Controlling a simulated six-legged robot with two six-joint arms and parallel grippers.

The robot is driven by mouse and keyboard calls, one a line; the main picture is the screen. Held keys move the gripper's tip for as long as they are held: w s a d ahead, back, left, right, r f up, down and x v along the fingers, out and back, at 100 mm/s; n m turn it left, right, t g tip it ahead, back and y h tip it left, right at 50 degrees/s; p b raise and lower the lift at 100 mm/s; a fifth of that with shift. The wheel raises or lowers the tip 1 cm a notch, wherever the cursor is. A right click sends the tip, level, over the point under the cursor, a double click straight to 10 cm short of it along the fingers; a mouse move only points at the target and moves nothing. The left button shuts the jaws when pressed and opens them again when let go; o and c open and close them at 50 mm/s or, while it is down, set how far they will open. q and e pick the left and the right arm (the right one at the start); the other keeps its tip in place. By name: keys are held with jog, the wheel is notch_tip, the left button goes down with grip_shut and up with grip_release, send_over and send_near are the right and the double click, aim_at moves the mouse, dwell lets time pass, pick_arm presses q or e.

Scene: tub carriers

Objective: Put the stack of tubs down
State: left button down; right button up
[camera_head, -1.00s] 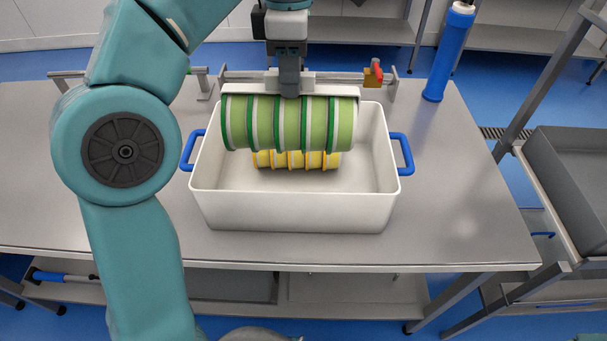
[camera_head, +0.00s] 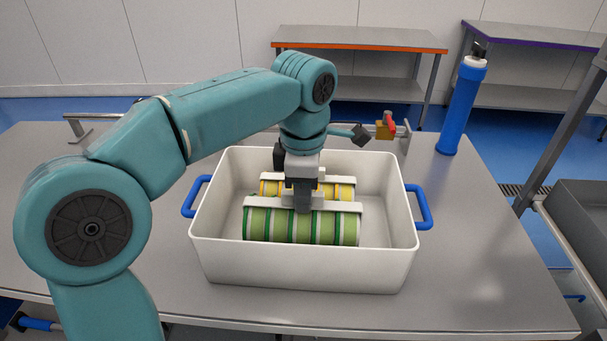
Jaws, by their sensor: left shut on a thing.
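The stack of green tubs (camera_head: 330,228) lies on its side, with green and pale bands. It is inside the white crate (camera_head: 310,268), towards the crate's front wall. My left gripper (camera_head: 303,200) comes down from above and is shut on the pale carrier bar (camera_head: 345,206) along the top of the green stack. The front wall hides the stack's underside, so I cannot tell whether it touches the crate floor. A stack of yellow tubs (camera_head: 338,191) lies behind it in the same crate, partly hidden by my gripper. My right gripper is not in view.
The crate stands on a grey metal table, with blue handles (camera_head: 424,208) at its sides. A blue cylinder (camera_head: 462,105) stands at the back right, near a yellow and red fitting (camera_head: 386,127) on the rear rail. Bare crate floor shows at the right.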

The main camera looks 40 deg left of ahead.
pick_arm(q)
jog(key=shift+w+f, duration=0.15)
jog(key=shift+f, duration=0.35)
notch_tip(320, 180, down, 2)
jog(key=shift+f+b, duration=0.1)
jog(key=shift+b, duration=0.2)
jog(key=shift+f, duration=0.65)
jog(key=shift+r, duration=0.1)
jog(key=c, duration=1)
grip_release()
jog(key=shift+f, duration=0.2)
jog(key=shift+c, duration=0.2)
notch_tip(320, 180, up, 12)
jog(key=shift+d+r+p, duration=0.1)
jog(key=shift+p, duration=1.15)
